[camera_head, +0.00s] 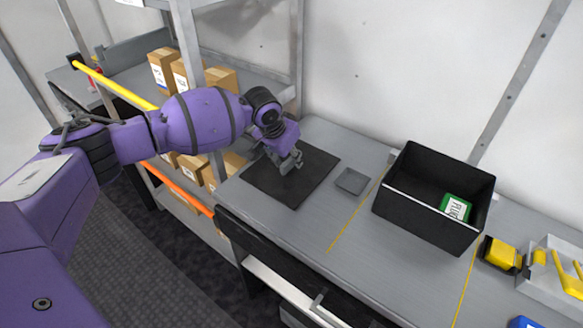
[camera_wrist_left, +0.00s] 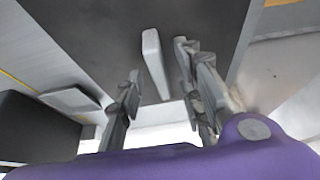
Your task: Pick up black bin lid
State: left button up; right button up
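The black bin lid (camera_head: 298,192) lies flat on the grey worktop, left of the open black bin (camera_head: 420,220). In the left wrist view the lid (camera_wrist_left: 90,30) fills the upper middle, with a light grey bar-shaped handle (camera_wrist_left: 155,62) on it. My left gripper (camera_head: 291,163) is over the lid, pointing down. In the left wrist view its fingers (camera_wrist_left: 160,92) are apart, with the handle showing between them. I cannot tell whether either finger touches the handle; the head view hides most of it. My right gripper is not in view.
A small grey plate (camera_head: 352,181) lies between lid and bin. The bin holds a green labelled item (camera_head: 456,207). A yellow device (camera_head: 500,254) and a clear tray (camera_head: 550,285) stand at right. A shelf post (camera_head: 190,45) and cardboard boxes (camera_head: 163,70) are near my left arm.

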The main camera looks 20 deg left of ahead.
pick_arm(q)
grip_shut()
jog(key=shift+r, duration=0.1)
